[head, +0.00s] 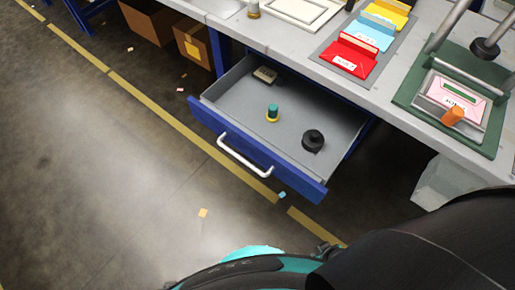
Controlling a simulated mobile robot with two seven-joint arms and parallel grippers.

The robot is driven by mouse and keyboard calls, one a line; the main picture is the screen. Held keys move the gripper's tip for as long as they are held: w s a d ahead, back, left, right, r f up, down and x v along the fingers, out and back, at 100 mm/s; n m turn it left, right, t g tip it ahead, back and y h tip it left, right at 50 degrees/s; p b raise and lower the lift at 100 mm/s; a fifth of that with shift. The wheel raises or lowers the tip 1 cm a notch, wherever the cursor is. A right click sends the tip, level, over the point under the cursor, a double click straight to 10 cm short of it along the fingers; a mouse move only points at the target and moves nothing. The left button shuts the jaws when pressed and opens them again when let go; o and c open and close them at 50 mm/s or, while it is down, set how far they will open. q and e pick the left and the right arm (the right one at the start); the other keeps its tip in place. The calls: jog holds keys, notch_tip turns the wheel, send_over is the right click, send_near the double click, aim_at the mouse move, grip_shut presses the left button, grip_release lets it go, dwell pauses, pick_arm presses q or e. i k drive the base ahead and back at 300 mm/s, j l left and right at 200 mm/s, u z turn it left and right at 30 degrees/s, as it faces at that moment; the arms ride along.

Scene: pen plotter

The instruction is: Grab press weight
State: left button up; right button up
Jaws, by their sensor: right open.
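A blue-fronted drawer (213,104) stands pulled out from under the workbench. A black round weight with a small knob on top (313,141), which looks like the press weight, sits upright on the drawer floor, toward the right side. My right gripper (325,250) is small and partly hidden by my own arm at the bottom of the head view. It is open, apart from the weight, and lies in front of the drawer in the picture. My left gripper is not in view.
A white handle (245,158) sticks out in front. On the bench (285,57) are colored envelopes (350,56) and a green-based device (411,92) with a black disc (486,48).

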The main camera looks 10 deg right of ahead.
aim_at(312, 140)
jog(key=k+l+z, duration=0.1)
jog(key=l+z, duration=0.35)
jog(key=z, duration=0.3)
